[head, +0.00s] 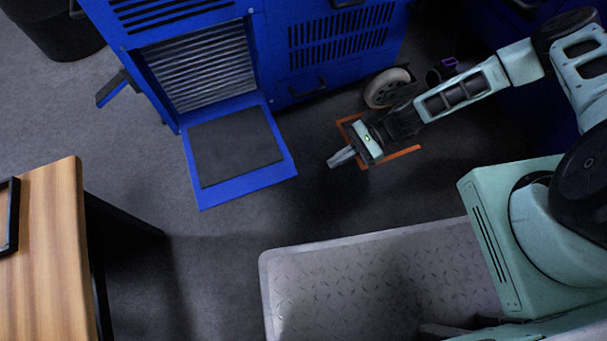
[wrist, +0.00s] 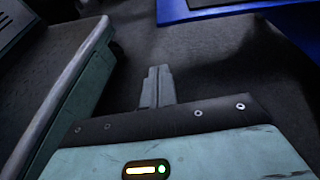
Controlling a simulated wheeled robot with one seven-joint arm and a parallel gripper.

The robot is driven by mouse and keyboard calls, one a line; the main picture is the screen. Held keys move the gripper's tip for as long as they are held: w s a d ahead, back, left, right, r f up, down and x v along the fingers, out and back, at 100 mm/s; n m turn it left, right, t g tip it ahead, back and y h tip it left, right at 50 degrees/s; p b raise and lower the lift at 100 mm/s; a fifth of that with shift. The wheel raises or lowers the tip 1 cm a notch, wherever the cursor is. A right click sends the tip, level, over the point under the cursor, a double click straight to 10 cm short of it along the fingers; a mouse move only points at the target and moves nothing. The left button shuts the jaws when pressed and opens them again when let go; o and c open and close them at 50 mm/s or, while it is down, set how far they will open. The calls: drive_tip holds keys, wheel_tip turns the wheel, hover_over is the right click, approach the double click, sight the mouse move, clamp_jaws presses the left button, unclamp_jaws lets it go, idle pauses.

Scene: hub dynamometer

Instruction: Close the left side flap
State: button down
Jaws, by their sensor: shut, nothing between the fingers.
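The side flap (head: 236,153) is a blue panel with a dark inner pad, hinged at its back edge to the blue dynamometer cabinet (head: 332,52). It hangs open, lowered outward, and uncovers a ribbed metal grille (head: 201,68). An edge of a blue panel (wrist: 190,10), likely the flap, shows at the top of the wrist view. My gripper (head: 338,159) is shut and empty, to the right of the flap and apart from it. Its closed fingers also show in the wrist view (wrist: 157,86).
A wooden table (head: 50,255) stands at the lower left. A caster wheel (head: 388,87) and orange floor marking (head: 405,152) lie near my arm. A dark bin (head: 50,25) is at the upper left. Grey floor (head: 225,225) is clear in front of the flap.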

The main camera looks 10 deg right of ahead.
drive_tip(key=w+d+f+b+x, duration=0.1)
drive_tip(key=f+b+x, duration=0.1)
drive_tip(key=b+x, duration=0.65)
drive_tip(key=shift+m+y, duration=0.3)
drive_tip(key=shift+m, duration=0.1)
drive_tip(key=shift+s+a+r+p, duration=0.2)
drive_tip(key=shift+a+r+p, duration=0.2)
drive_tip(key=shift+a+r, duration=0.45)
drive_tip(key=shift+s+a+r+p, duration=0.2)
drive_tip(key=shift+a+r+p, duration=0.3)
drive_tip(key=shift+r, duration=0.55)
drive_tip(key=shift+a+r, duration=0.1)
drive_tip(key=shift+r, duration=0.05)
